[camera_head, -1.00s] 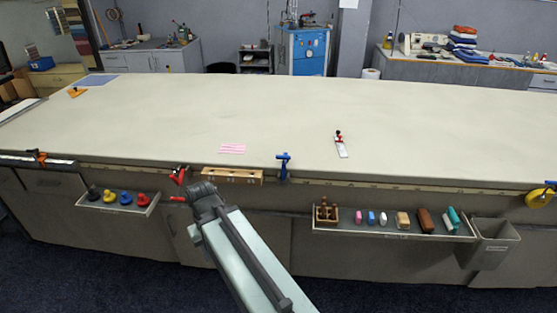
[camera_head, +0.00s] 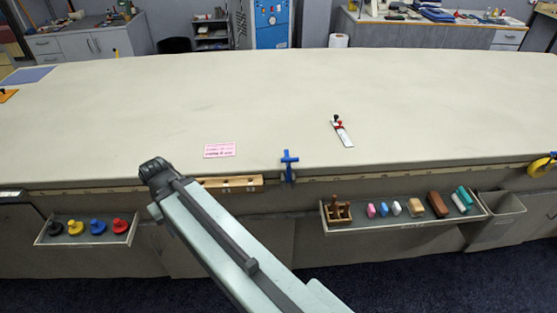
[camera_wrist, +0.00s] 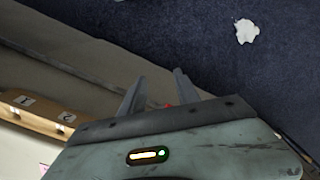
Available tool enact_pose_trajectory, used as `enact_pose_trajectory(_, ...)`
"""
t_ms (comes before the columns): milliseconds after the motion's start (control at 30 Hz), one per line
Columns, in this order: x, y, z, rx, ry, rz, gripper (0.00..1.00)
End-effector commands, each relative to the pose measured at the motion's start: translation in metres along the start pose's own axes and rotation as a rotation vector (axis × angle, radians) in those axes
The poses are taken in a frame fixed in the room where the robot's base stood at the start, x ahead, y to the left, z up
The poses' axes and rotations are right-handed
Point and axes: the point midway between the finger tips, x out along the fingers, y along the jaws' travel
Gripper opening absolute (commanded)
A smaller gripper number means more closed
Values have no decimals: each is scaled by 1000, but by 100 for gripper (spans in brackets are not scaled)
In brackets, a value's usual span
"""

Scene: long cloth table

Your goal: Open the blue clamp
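The blue clamp (camera_head: 289,165) stands upright on the table's front edge, right of the numbered wooden rack, with its blue bar on top. I cannot tell how tightly it is closed. My gripper's end of the arm is left of the clamp in the head view, and its fingers are hidden there. In the wrist view my gripper (camera_wrist: 160,78) is open, its two grey fingers apart with nothing held. A small red bit (camera_wrist: 168,106) shows behind the gripper's body between the fingers. The blue clamp is not in the wrist view.
The wooden rack (camera_head: 238,182) is on the table's front edge, partly behind my arm. A tray of coloured knobs (camera_head: 92,241) hangs at left, another tray (camera_head: 400,222) with blocks at right, beside a grey bin (camera_head: 497,224). The tabletop (camera_head: 230,100) is mostly clear.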

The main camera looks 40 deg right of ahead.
Motion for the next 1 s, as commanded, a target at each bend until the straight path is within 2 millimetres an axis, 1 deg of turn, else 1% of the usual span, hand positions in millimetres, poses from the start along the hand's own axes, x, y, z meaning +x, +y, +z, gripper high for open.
enact_pose_trajectory(67,0,1,0,4,0,-1,38)
enact_pose_trajectory(133,-2,8,-1,42,-3,-15,38)
enact_pose_trajectory(167,-4,14,-1,77,-5,-27,38)
enact_pose_trajectory(233,-9,35,-3,209,-14,-74,38)
enact_pose_trajectory(267,-12,49,-3,290,-20,-103,38)
enact_pose_trajectory(300,-18,72,-3,415,-29,-149,38)
enact_pose_trajectory(367,-27,110,0,626,-46,-230,38)
enact_pose_trajectory(400,-35,136,3,772,-58,-287,38)
enact_pose_trajectory(467,-47,175,10,985,-79,-376,38)
enact_pose_trajectory(500,-56,202,16,1125,-93,-438,38)
enact_pose_trajectory(567,-70,242,28,1327,-116,-533,38)
enact_pose_trajectory(600,-80,269,38,1457,-133,-600,38)
enact_pose_trajectory(667,-95,308,56,1638,-158,-701,38)
enact_pose_trajectory(700,-104,330,67,1741,-176,-763,38)
enact_pose_trajectory(800,-119,371,94,1907,-195,-870,38)
enact_pose_trajectory(833,-122,380,101,1939,-198,-891,38)
enact_pose_trajectory(900,-128,396,114,1997,-201,-931,38)
enact_pose_trajectory(1000,-131,408,126,2040,-200,-957,38)
